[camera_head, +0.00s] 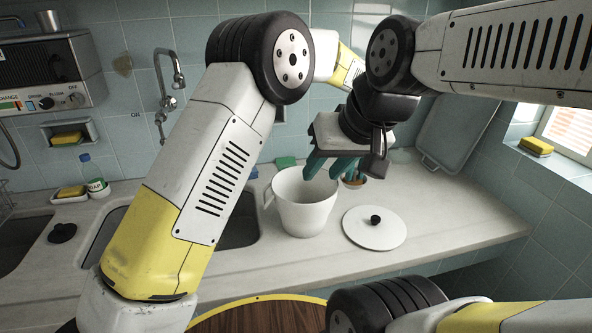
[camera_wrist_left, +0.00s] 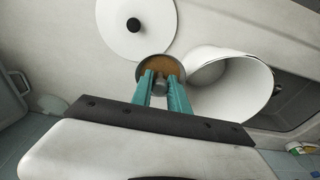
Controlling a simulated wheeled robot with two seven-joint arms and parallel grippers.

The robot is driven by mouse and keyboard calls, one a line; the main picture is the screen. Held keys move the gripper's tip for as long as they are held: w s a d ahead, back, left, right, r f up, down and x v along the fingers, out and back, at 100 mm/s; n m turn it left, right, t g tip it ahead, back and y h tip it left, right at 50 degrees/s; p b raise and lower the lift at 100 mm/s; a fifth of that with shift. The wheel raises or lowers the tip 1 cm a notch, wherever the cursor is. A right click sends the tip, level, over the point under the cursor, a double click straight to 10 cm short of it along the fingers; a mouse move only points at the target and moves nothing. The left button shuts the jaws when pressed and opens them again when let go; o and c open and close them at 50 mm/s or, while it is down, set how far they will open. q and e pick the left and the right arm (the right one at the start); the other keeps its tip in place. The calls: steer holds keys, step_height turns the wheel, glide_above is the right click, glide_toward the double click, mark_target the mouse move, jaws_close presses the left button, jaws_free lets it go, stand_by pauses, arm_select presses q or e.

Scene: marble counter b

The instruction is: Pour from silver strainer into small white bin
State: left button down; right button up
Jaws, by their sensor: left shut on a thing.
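The small white bin (camera_head: 305,215) stands upright on the counter in the middle of the head view. Its white opening (camera_wrist_left: 232,85) faces the camera in the left wrist view, and I see nothing in the visible part of its inside. My left gripper (camera_head: 322,172) has teal fingers above the bin's right rim. In the left wrist view it (camera_wrist_left: 160,92) is shut on the silver strainer (camera_wrist_left: 140,76). The strainer holds brown contents and lies beside the bin's rim. In the head view the strainer (camera_head: 354,183) is partly hidden by a finger; its handle is mostly hidden. My right gripper is out of view.
A white lid (camera_head: 375,232) with a black knob lies right of the bin. A sink (camera_head: 238,232) is to the left. A grey tray (camera_head: 458,130) leans at the back right. The counter's right end is clear.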

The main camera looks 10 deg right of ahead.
mark_target(342, 177)
arm_select(q)
steer(key=shift+a+r, duration=0.1)
steer(key=shift+w+a+r+h, duration=0.2)
steer(key=shift+a+r+h, duration=0.8)
steer(key=shift+a, duration=0.05)
steer(key=shift+w+a+g, duration=0.1)
steer(key=shift+a+g, duration=0.2)
steer(key=shift+g, duration=0.1)
steer(key=shift+w+a+r+h+p, duration=0.1)
steer(key=shift+a+r+h+p, duration=0.05)
steer(key=shift+a+h, duration=0.3)
steer(key=shift+w+a+r+h+p, duration=0.1)
steer(key=shift+a+r+h+p, duration=0.05)
steer(key=shift+a+h, duration=0.3)
steer(key=shift+a+f+h, duration=0.2)
steer(key=shift+a+h, duration=0.05)
steer(key=shift+h, duration=0.05)
steer(key=shift+w+a+f+h, duration=0.15)
steer(key=shift+a+f+h, duration=0.15)
steer(key=shift+a+h, duration=0.15)
steer(key=shift+a+f+g, duration=0.1)
steer(key=shift+a+g, duration=0.15)
steer(key=shift+g, duration=0.05)
steer(key=shift+w+a, duration=0.1)
